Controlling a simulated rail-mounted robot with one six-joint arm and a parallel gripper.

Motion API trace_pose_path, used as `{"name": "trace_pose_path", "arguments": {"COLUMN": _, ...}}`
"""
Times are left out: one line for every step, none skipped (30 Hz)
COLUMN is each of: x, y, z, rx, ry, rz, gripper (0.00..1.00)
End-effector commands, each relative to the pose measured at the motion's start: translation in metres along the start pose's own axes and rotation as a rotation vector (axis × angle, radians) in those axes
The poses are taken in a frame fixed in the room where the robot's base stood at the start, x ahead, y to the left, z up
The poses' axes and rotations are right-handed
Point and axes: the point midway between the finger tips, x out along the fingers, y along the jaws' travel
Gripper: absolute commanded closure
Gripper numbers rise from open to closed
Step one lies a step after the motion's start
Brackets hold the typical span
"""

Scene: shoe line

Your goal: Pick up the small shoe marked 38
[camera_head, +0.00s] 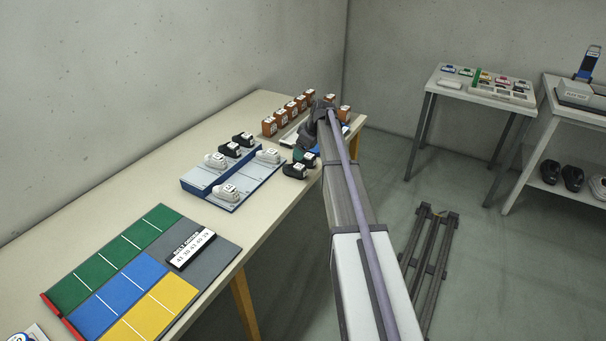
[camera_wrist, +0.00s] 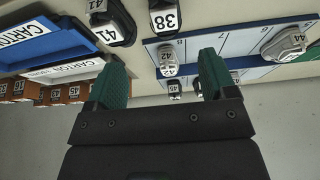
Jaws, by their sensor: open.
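The small shoe marked 38 (camera_wrist: 165,18) is black with a white label, at the top middle of the wrist view, partly cut off by the frame edge. In the head view a black shoe (camera_head: 294,171) at the table's front edge, beside the lined board, appears to be the same one; its label is unreadable there. My gripper (camera_wrist: 162,80) has green fingers set wide apart, with nothing held between them. In the wrist picture the 38 shoe lies above the gap between the fingertips, apart from both.
A black shoe marked 41 (camera_wrist: 110,22) lies close beside it. The lined board (camera_wrist: 225,42) carries white shoes marked 42 (camera_wrist: 167,58) and 44 (camera_wrist: 284,43). A colored mat (camera_head: 140,250) lies front left.

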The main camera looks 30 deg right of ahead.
Motion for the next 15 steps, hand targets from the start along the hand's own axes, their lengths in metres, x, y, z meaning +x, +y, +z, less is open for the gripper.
{"name": "trace_pose_path", "arguments": {"x": 0.006, "y": -0.001, "z": 0.001, "rx": 0.000, "ry": 0.000, "rz": -0.001, "gripper": 0.22}}
{"name": "trace_pose_path", "arguments": {"x": 0.011, "y": -0.001, "z": 0.002, "rx": 0.000, "ry": -0.001, "rz": -0.001, "gripper": 0.22}}
{"name": "trace_pose_path", "arguments": {"x": 0.019, "y": -0.001, "z": 0.002, "rx": -0.001, "ry": -0.001, "rz": -0.001, "gripper": 0.22}}
{"name": "trace_pose_path", "arguments": {"x": 0.026, "y": -0.001, "z": 0.003, "rx": -0.001, "ry": -0.001, "rz": -0.001, "gripper": 0.22}}
{"name": "trace_pose_path", "arguments": {"x": 0.033, "y": -0.001, "z": 0.003, "rx": -0.001, "ry": -0.001, "rz": -0.001, "gripper": 0.22}}
{"name": "trace_pose_path", "arguments": {"x": 0.043, "y": -0.001, "z": 0.004, "rx": -0.001, "ry": -0.001, "rz": -0.001, "gripper": 0.22}}
{"name": "trace_pose_path", "arguments": {"x": 0.049, "y": -0.001, "z": 0.004, "rx": 0.000, "ry": -0.001, "rz": -0.001, "gripper": 0.22}}
{"name": "trace_pose_path", "arguments": {"x": 0.054, "y": -0.001, "z": 0.004, "rx": 0.000, "ry": -0.002, "rz": -0.001, "gripper": 0.22}}
{"name": "trace_pose_path", "arguments": {"x": 0.058, "y": -0.001, "z": 0.003, "rx": 0.001, "ry": -0.002, "rz": -0.001, "gripper": 0.22}}
{"name": "trace_pose_path", "arguments": {"x": 0.060, "y": -0.001, "z": 0.003, "rx": 0.001, "ry": -0.002, "rz": 0.000, "gripper": 0.22}}
{"name": "trace_pose_path", "arguments": {"x": 0.060, "y": -0.001, "z": 0.002, "rx": 0.002, "ry": -0.002, "rz": 0.000, "gripper": 0.22}}
{"name": "trace_pose_path", "arguments": {"x": 0.058, "y": -0.002, "z": 0.001, "rx": 0.002, "ry": -0.002, "rz": 0.000, "gripper": 0.22}}
{"name": "trace_pose_path", "arguments": {"x": 0.058, "y": -0.002, "z": 0.001, "rx": 0.002, "ry": -0.002, "rz": 0.000, "gripper": 0.22}}
{"name": "trace_pose_path", "arguments": {"x": 0.059, "y": -0.002, "z": 0.001, "rx": 0.002, "ry": -0.002, "rz": -0.001, "gripper": 0.22}}
{"name": "trace_pose_path", "arguments": {"x": 0.063, "y": -0.002, "z": 0.001, "rx": 0.002, "ry": -0.002, "rz": -0.001, "gripper": 0.22}}
